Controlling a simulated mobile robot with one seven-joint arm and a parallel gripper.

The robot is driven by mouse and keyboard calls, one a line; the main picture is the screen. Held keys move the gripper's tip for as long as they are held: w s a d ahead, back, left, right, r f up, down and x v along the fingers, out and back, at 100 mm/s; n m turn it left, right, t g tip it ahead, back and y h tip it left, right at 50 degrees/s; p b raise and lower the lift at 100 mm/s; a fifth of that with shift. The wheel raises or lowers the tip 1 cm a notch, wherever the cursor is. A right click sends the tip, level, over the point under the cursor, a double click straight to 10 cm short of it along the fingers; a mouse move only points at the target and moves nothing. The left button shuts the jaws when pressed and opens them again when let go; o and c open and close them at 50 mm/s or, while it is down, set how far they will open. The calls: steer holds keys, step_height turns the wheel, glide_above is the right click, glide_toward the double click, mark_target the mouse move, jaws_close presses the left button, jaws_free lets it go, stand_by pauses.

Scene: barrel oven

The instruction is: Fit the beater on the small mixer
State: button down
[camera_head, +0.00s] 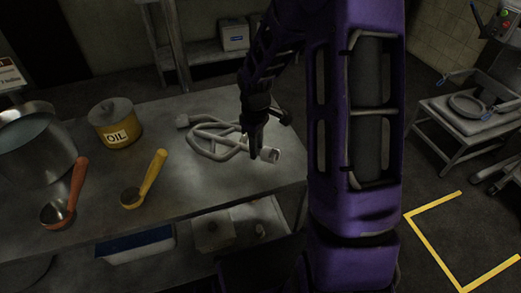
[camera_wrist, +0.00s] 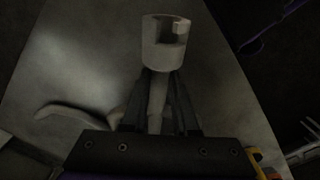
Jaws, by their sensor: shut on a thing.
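The beater (camera_head: 213,150) is a pale grey looped frame with a shaft that ends in a slotted round collar, over the right part of the metal table. My gripper (camera_head: 253,148) points down and is shut on the beater's shaft, just behind the collar. In the wrist view my gripper (camera_wrist: 160,102) has a finger on each side of the shaft, and the collar (camera_wrist: 165,45) sticks out past the fingertips with its notch showing. I cannot tell whether the beater touches the table. No small mixer can be made out for sure.
On the metal table (camera_head: 235,190) stand a large pot (camera_head: 38,150), a yellow oil tin (camera_head: 113,125), an orange-handled ladle (camera_head: 76,185) and a yellow-handled ladle (camera_head: 152,175). A low stand with a pan (camera_head: 467,105) and a machine with buttons (camera_head: 508,25) are at right.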

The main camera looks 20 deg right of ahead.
steer(key=f+n, duration=0.1)
steer(key=n, duration=0.1)
steer(key=d+f+n, duration=0.1)
steer(key=n, duration=0.1)
steer(key=f+n+p, duration=0.1)
steer(key=n, duration=0.1)
steer(key=shift+w+d, duration=0.35)
steer(key=shift+w, duration=0.05)
steer(key=shift+w+d+f+n+p, duration=0.15)
steer(key=shift+f+n, duration=0.15)
steer(key=shift+n, duration=0.5)
steer(key=shift+s+d+f+n+p, duration=0.15)
steer(key=shift+f+n, duration=0.1)
steer(key=shift+n, duration=0.55)
steer(key=shift+w+d+r+h, duration=0.15)
steer(key=shift+r+h, duration=0.35)
steer(key=shift+r, duration=0.55)
steer(key=shift+s+d+r+h, duration=0.15)
steer(key=shift+r+h, duration=0.35)
steer(key=shift+r, duration=0.55)
steer(key=shift+a+r+g+h+b, duration=1.1)
steer(key=shift+r+h, duration=2.7)
steer(key=shift+r, duration=3.25)
steer(key=w+a+r+h+p, duration=0.2)
steer(key=a+r+h, duration=0.3)
steer(key=a+h, duration=0.2)
steer(key=shift+a+g+h, duration=0.3)
steer(key=shift+a+h, duration=0.1)
steer(key=shift+a, duration=0.75)
